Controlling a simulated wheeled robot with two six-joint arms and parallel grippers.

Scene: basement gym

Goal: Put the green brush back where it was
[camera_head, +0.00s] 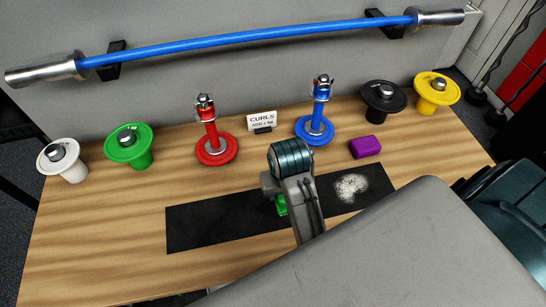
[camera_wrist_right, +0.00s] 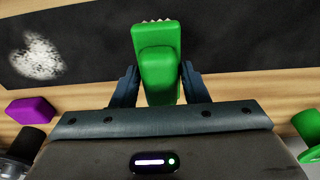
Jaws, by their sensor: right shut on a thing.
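The green brush (camera_head: 281,205) is mostly hidden behind my right arm in the head view. It shows clearly in the right wrist view (camera_wrist_right: 157,60), with pale bristles at its far end. My right gripper (camera_wrist_right: 157,85) is shut on it, one finger on each side. In the head view my right gripper (camera_head: 274,196) is over the black mat (camera_head: 205,228). I cannot tell whether the brush touches the mat. My left gripper is not in view.
A white chalk patch (camera_head: 350,187) lies on the mat's right part. A purple block (camera_head: 365,147) sits behind it. Red (camera_head: 217,150) and blue (camera_head: 314,128) posts, a CURLS sign (camera_head: 262,121), and white, green, black and yellow weighted pieces line the back. The table's left front is clear.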

